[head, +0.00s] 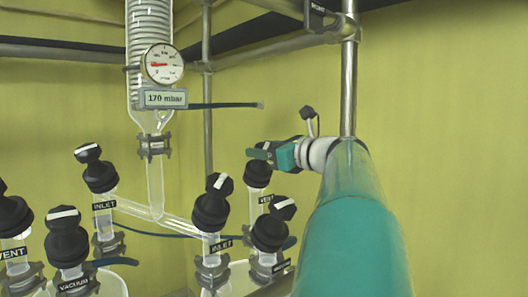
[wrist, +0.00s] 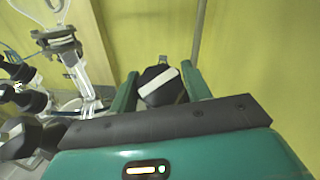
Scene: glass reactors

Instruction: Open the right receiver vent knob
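The right receiver vent knob (head: 258,174) is black and stands above a VENT tag in the head view, behind the right-hand inlet knob. My gripper (head: 260,154) is at its top and hides its upper face there. In the wrist view the knob (wrist: 162,84) shows a white stripe running diagonally. It lies between the two green fingers of my gripper (wrist: 160,82), one on each side. The fingers are spread about as wide as the knob. I cannot tell whether they touch it.
An inlet knob (head: 213,203) and another black knob (head: 271,227) stand close in front. A metal post (head: 349,80) rises behind my arm. More black knobs are at lower left.

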